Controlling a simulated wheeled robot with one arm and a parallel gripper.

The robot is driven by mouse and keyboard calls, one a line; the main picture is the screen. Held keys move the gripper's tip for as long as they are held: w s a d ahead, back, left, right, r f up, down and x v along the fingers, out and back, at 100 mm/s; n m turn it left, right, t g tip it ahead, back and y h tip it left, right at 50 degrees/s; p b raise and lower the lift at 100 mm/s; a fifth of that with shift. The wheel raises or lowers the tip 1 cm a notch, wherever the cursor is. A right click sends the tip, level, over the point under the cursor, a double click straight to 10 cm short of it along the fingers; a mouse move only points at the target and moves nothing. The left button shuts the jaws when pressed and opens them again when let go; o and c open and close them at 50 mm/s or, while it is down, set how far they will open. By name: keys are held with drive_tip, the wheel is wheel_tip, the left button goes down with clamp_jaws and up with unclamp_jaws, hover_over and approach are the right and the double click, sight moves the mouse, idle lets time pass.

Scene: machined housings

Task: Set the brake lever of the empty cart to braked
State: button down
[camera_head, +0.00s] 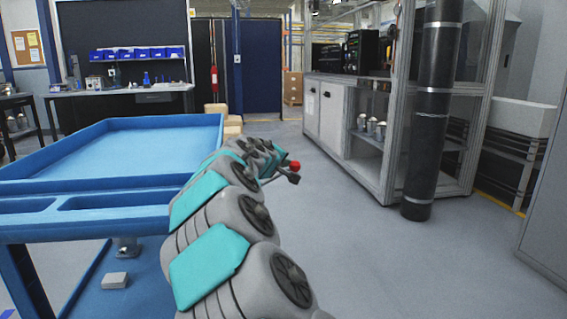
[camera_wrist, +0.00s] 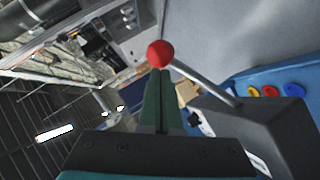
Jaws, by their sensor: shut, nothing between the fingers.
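The blue cart (camera_head: 150,125) stands at the left in the head view, its top tray empty. Its brake lever shows in the wrist view as a grey rod (camera_wrist: 205,80) with a red ball knob (camera_wrist: 160,53), rising from a dark grey housing. The knob (camera_head: 295,166) also shows in the head view, just past the end of my arm. My gripper (camera_wrist: 160,78) is shut and empty, its green fingertips right at the knob. I cannot tell whether they touch it. In the head view my arm hides the lever's base and part of the cart's right side.
Yellow, red and blue round pieces (camera_wrist: 269,91) sit on a blue surface beside the lever housing. A framed cabinet (camera_head: 345,125) and a black column (camera_head: 432,110) stand at the right. Cardboard boxes (camera_head: 217,112) are behind the cart. The floor between cart and cabinet is clear.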

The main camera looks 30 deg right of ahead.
drive_tip(key=shift+s+d+f+m+y, duration=0.1)
drive_tip(key=shift+d+f+m+y, duration=0.3)
drive_tip(key=shift+f, duration=0.1)
wheel_tip(320, 180, down, 10)
drive_tip(key=d+m+t+y+b, duration=0.1)
drive_tip(key=d+m+y, duration=0.1)
drive_tip(key=m+y, duration=0.2)
drive_tip(key=shift+s+m+y, duration=0.3)
drive_tip(key=shift+s+y, duration=0.15)
drive_tip(key=shift+y, duration=0.35)
drive_tip(key=shift+d+f+b, duration=0.1)
drive_tip(key=shift+f+b, duration=0.05)
drive_tip(key=shift+b, duration=0.15)
